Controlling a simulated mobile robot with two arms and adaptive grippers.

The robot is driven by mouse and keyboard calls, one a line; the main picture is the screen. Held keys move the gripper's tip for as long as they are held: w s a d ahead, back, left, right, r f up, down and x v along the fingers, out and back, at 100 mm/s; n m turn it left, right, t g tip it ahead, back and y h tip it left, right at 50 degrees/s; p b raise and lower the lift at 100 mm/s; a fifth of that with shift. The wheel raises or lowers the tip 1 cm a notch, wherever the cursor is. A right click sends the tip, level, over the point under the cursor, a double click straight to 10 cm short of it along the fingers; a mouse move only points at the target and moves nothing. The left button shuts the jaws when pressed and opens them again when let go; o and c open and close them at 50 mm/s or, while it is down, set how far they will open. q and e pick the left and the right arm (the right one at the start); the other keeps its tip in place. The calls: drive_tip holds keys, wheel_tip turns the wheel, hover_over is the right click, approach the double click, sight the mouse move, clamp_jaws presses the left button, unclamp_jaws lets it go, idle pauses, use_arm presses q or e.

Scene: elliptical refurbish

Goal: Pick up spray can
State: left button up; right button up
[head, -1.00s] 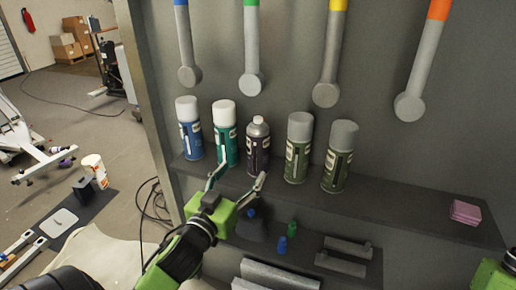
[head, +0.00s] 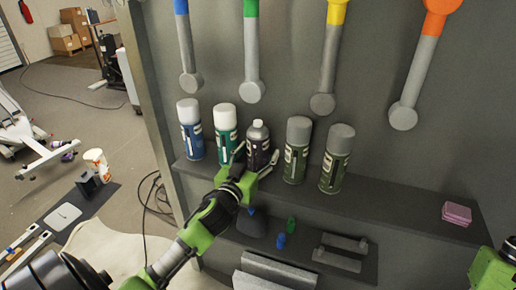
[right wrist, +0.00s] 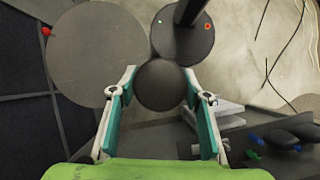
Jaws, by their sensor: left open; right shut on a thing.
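A dark purple spray can (head: 258,140) with a grey nozzle top and no cap stands upright on the shelf in the head view. My left gripper (head: 257,158) is open, its fingers at the can's two sides; contact cannot be told. The gripper hides the can's lower part. A blue can (head: 191,138) and a teal can (head: 226,143), both white-capped, stand to its left. Two green cans with grey caps (head: 297,158) (head: 337,166) stand to its right. My right gripper (right wrist: 160,88) is shut on a dark round thing (right wrist: 165,86), seen in the right wrist view.
The shelf (head: 395,207) carries a pink block (head: 457,213) at its right. Tools with coloured handles hang above, one orange (head: 437,15). The lower shelf (head: 362,271) holds small blue and green items and grey bars. Shelf room between the green cans and pink block is clear.

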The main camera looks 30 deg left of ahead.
sight(258, 144)
use_arm(q)
drive_tip(key=c, duration=1.4)
drive_tip(key=shift+o, duration=0.2)
drive_tip(key=shift+r, duration=0.1)
drive_tip(key=shift+w+r, duration=0.1)
drive_tip(key=shift+r, duration=0.2)
wheel_tip(258, 144, up, 2)
drive_tip(key=shift+r+b, duration=0.2)
drive_tip(key=shift+b, duration=0.4)
drive_tip(key=s+a+r+b, duration=0.1)
drive_tip(key=s+a+r, duration=0.3)
drive_tip(key=s+r, duration=0.6)
drive_tip(key=s, duration=0.3)
drive_tip(key=shift+s+a, duration=0.2)
use_arm(e)
wheel_tip(258, 144, down, 2)
drive_tip(key=shift+f, duration=0.2)
